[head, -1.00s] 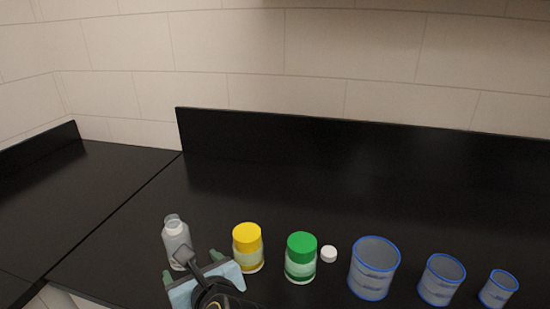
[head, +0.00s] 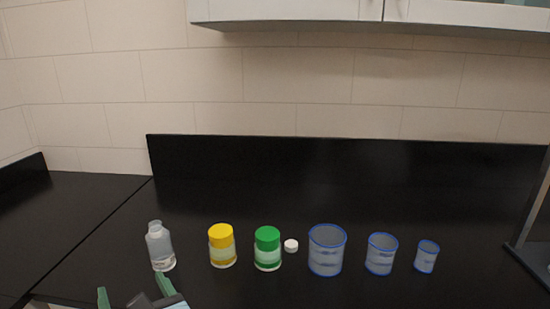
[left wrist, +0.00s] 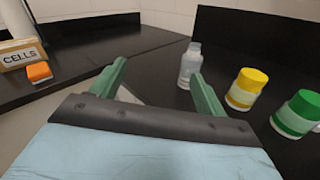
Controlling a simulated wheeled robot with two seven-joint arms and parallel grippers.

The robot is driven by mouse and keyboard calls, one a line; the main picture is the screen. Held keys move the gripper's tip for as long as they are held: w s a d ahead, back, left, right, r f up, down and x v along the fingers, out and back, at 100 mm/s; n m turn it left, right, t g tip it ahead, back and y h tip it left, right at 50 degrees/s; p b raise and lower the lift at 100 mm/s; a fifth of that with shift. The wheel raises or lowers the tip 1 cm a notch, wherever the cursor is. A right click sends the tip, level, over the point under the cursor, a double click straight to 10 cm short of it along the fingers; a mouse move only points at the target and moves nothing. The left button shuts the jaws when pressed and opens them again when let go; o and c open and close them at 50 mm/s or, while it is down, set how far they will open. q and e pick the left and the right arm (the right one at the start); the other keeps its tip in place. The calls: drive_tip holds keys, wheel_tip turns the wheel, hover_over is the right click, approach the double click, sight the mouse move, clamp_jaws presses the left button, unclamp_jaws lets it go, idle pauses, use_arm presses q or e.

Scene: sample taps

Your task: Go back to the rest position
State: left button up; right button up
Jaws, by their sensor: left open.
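My left gripper (head: 134,293) shows at the bottom left edge of the head view, with green fingers, open and empty. In the left wrist view its two fingers (left wrist: 157,85) stand apart with nothing held between them. A clear open bottle (head: 160,248) stands upright on the counter just beyond the gripper, and shows in the left wrist view (left wrist: 189,68) behind the right finger, apart from it. To its right stand a yellow-capped jar (head: 222,247) and a green-capped jar (head: 267,250). My right gripper is not in view.
A small white cap (head: 291,245) lies by the green-capped jar. Three blue-rimmed beakers (head: 326,252) of falling size stand further right. A "CELLS" sign (left wrist: 22,56) and an orange block (left wrist: 39,72) are at left in the wrist view. The back of the black counter (head: 300,200) is clear.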

use_arm(q)
drive_tip(key=s+d+r+m+t+h, duration=0.1)
drive_tip(key=d+r+m+t+h, duration=0.3)
drive_tip(key=m+h, duration=0.5)
drive_tip(key=s+d+r+m+t+h, duration=0.1)
drive_tip(key=d+r+m+t+h, duration=0.35)
drive_tip(key=m, duration=0.95)
drive_tip(key=s+d+f+m+g+h, duration=0.2)
drive_tip(key=d+f+m+g+h, duration=0.15)
drive_tip(key=f+m, duration=0.35)
drive_tip(key=s+d+f+m+g+h, duration=0.2)
drive_tip(key=f+m+g+h, duration=0.2)
drive_tip(key=f+m, duration=0.3)
drive_tip(key=s+a+f+m+g+y, duration=0.7)
drive_tip(key=s+a+f+g+y, duration=0.35)
drive_tip(key=s+a+f, duration=0.45)
wheel_tip(320, 180, down, 24)
drive_tip(key=d+g+h, duration=0.1)
drive_tip(key=d+g, duration=0.1)
drive_tip(key=s+a+f+g, duration=0.1)
drive_tip(key=s+a+f, duration=0.2)
drive_tip(key=s+f, duration=1.3)
drive_tip(key=shift+f, duration=0.15)
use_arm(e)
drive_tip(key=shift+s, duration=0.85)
